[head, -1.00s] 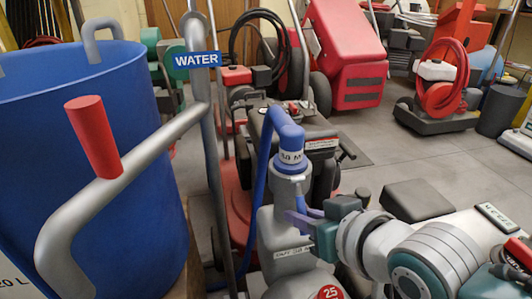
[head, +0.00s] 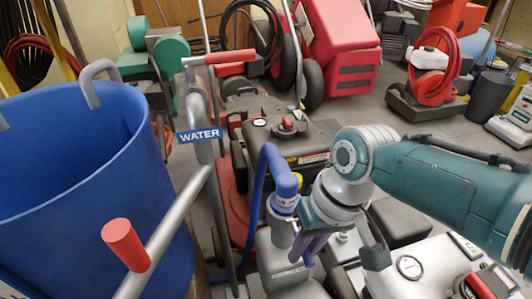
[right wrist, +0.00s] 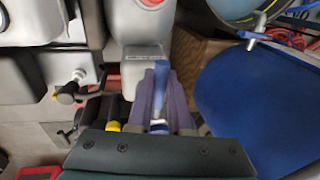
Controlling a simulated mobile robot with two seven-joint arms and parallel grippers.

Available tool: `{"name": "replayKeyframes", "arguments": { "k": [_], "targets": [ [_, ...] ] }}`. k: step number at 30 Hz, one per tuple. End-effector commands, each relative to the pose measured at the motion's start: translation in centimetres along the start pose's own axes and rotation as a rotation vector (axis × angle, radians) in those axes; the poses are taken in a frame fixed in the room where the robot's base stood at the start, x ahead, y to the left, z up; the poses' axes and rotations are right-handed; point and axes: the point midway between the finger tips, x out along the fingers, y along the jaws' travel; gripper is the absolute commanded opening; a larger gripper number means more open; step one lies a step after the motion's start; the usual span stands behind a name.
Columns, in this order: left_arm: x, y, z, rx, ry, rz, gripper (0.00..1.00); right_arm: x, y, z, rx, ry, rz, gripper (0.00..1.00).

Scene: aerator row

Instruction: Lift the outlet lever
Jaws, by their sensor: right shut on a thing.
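A blue bar (right wrist: 161,76), which looks like the outlet lever, lies between the purple fingers of my right gripper (right wrist: 163,92) in the right wrist view. The fingers are shut on it, and a pale metal piece shows at its near end. In the head view my right gripper (head: 312,247) points down beside the blue elbow fitting (head: 284,186) on the grey tank (head: 275,268). There the fingers and wrist hide the lever. My left gripper is out of view.
A grey pipe with a red grip (head: 126,244) stands left of the fitting, by the large blue tub (head: 70,150). A blue hose (head: 259,205) runs down from the elbow. A red-and-black machine (head: 290,140) stands close behind. Open floor (head: 370,115) lies at the back.

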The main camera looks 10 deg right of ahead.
Motion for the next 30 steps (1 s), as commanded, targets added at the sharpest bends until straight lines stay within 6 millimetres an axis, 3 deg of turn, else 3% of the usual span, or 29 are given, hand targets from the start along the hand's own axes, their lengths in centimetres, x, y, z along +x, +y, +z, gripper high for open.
{"name": "replayKeyframes", "arguments": {
  "k": [12,30],
  "targets": [
    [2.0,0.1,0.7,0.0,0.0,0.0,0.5,-0.9,-0.2,0.3,0.039,-0.193,0.003,0.0],
    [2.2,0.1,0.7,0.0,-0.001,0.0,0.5,-1.2,-0.2,0.4,0.046,-0.226,0.003,0.0]
  ]
}}
